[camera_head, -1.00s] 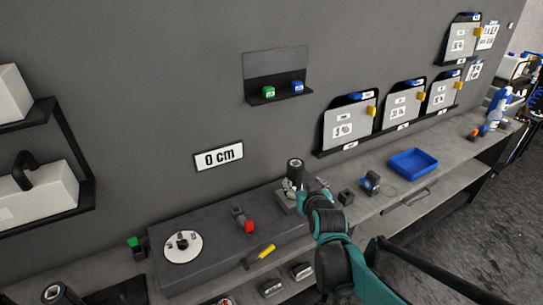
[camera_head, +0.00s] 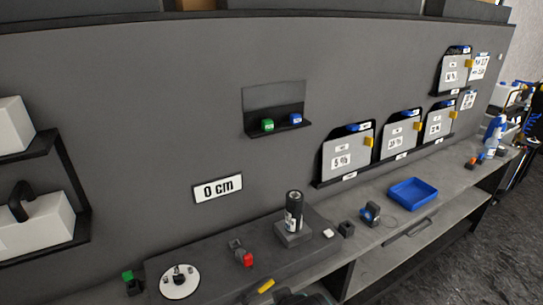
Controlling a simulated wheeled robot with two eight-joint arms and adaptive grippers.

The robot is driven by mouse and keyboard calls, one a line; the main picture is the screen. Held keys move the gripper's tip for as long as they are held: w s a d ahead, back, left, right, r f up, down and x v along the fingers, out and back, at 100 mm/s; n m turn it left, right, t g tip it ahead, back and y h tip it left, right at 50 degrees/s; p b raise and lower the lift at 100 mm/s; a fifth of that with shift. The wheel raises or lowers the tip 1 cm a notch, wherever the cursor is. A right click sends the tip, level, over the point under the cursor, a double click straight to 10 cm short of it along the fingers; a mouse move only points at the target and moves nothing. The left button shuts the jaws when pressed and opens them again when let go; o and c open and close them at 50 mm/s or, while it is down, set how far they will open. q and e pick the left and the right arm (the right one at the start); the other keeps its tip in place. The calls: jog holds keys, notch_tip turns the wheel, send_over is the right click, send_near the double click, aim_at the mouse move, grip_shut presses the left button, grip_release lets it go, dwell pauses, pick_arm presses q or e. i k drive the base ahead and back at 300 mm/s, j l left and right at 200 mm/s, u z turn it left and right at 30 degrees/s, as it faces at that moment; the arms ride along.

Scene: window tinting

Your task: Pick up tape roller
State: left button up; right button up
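What looks like the tape roller, a small blue-and-dark dispenser (camera_head: 370,213), stands on the grey workbench, left of a blue tray. It looks upright, and nothing is touching it. Neither gripper shows clearly. Only a dark, rounded piece that looks like part of my arm shows at the bottom edge, well below and left of the dispenser.
The blue tray (camera_head: 413,192) sits right of the dispenser. A dark cylinder (camera_head: 294,212) stands on a block to its left, with a small dark block (camera_head: 346,229) between. A spray bottle (camera_head: 494,131) stands at the far right.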

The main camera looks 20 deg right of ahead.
aim_at(371, 213)
jog(key=z, duration=1.7)
